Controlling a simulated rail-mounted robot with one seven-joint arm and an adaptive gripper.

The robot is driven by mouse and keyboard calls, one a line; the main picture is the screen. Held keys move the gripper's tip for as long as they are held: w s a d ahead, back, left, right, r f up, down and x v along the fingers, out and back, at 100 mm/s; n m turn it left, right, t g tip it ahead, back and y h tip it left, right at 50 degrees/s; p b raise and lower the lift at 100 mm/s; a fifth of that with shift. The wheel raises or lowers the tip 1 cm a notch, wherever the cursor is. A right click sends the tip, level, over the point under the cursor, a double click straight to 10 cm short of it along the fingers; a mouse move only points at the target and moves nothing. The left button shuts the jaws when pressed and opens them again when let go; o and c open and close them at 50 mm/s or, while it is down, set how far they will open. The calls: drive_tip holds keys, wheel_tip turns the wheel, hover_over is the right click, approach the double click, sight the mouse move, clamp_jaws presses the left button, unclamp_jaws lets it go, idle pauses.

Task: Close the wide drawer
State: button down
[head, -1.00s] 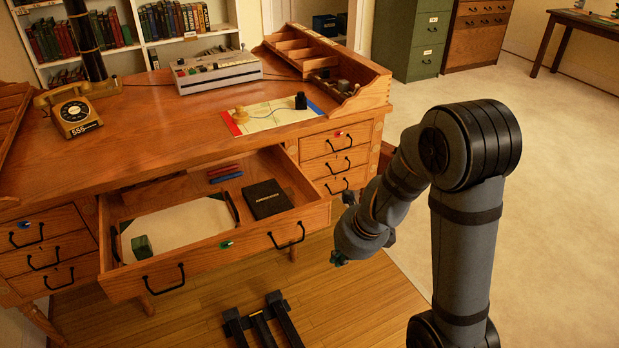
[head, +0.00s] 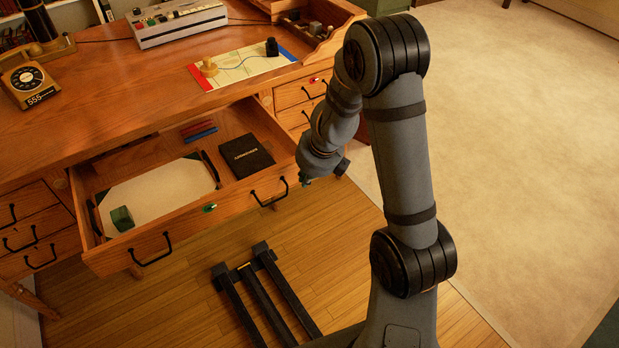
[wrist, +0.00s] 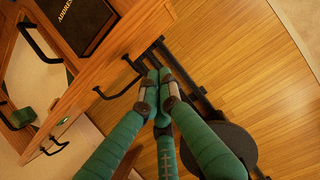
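The wide drawer (head: 230,213) of the wooden desk (head: 120,122) is pulled well out, with two black handles and a green marker on its front. Inside are a black address book (head: 246,155), a pale sheet (head: 160,190), a green block (head: 122,218) and red and blue sticks. My gripper (head: 308,180) is just off the drawer front's right end, near the right handle (head: 269,193). In the wrist view, my green fingers (wrist: 160,82) have their tips together, with nothing visible between them. The right handle (wrist: 121,84) lies beside the tips, apparently apart from them.
A telephone (head: 28,82), a grey machine (head: 178,20) and a map sheet (head: 240,66) sit on the desktop. Smaller drawers flank the wide drawer on both sides. A black rail-like frame (head: 262,290) lies on the floor before the desk. Open floor extends to the right.

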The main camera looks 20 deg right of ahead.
sight(297, 169)
drive_tip(key=shift+w+a+p, duration=0.25)
drive_tip(key=shift+w+p, duration=0.6)
drive_tip(key=shift+w, duration=0.2)
drive_tip(key=shift+w+a+p, duration=0.2)
drive_tip(key=shift+w+p, duration=0.65)
drive_tip(key=shift+w, duration=0.15)
